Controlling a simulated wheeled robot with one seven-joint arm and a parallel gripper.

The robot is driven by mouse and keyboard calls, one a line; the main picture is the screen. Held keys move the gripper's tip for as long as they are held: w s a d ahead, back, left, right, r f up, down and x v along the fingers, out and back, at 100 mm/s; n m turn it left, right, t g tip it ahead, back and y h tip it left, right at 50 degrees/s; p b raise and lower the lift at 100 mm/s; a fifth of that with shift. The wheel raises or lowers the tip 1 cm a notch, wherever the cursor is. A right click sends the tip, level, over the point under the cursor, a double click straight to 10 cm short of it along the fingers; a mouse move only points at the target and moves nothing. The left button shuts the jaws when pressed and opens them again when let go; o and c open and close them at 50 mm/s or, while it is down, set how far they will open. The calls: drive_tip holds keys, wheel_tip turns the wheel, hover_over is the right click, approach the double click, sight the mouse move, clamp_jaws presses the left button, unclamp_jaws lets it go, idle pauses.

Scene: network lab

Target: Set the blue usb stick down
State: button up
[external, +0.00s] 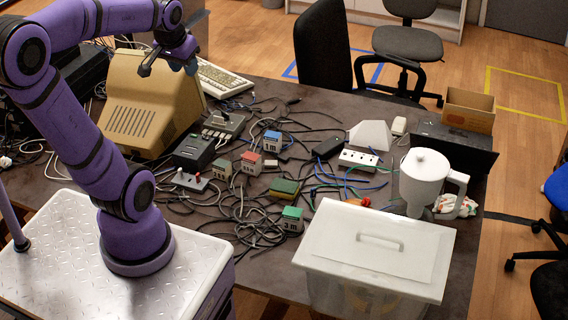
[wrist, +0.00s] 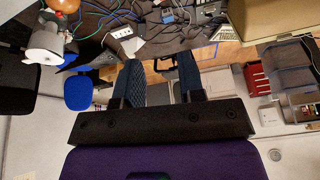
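My gripper (external: 168,66) is raised in the air at the upper left, in front of the beige monitor (external: 152,100). In the wrist view my gripper (wrist: 160,62) has its two dark fingers spread well apart, with nothing seen between them. I cannot make out a blue usb stick in either view; it may be hidden or too small among the cables. The dark table (external: 262,268) lies below and to the right of my gripper in the external view.
Tangled cables, several small coloured boxes and a white power strip (external: 358,160) crowd the table's middle. A white lidded bin (external: 340,225) and a white jug (external: 422,180) stand to the right. Office chairs stand beyond the table.

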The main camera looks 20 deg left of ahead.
drive_tip(key=s+a+n, duration=0.1)
drive_tip(key=s+a, duration=0.1)
drive_tip(key=s, duration=0.6)
drive_tip(key=shift+s+n+t, duration=0.25)
drive_tip(key=shift+n+t, duration=0.05)
drive_tip(key=shift+t, duration=0.1)
